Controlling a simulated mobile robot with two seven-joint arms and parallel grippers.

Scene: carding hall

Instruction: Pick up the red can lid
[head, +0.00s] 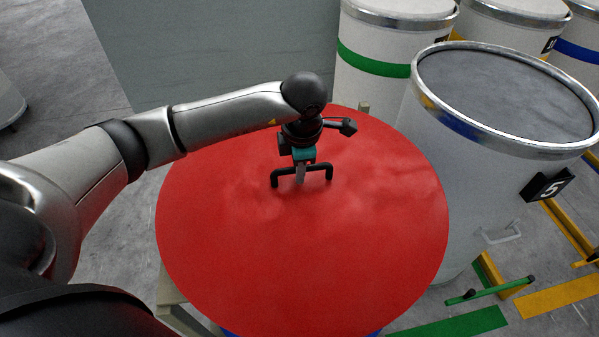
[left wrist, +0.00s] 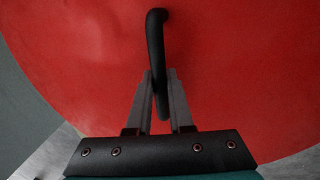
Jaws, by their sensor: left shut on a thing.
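The red can lid (head: 300,250) is a large round disc that fills the middle of the head view. A black bar handle (head: 318,167) stands up near its centre. My left gripper (head: 300,176) comes from above and is shut on this handle. In the left wrist view the two fingers (left wrist: 161,95) close on either side of the black handle (left wrist: 157,45), with the red lid (left wrist: 240,70) behind it. A little blue shows under the lid's near edge; most of what is below it is hidden. My right gripper is not seen.
A white can with a metal rim (head: 425,95) and grey top stands close on the right, with a black number 5 plate (head: 548,186). A green-striped can (head: 375,60) stands behind. Green (head: 455,322) and yellow (head: 560,297) markings lie on the floor at lower right.

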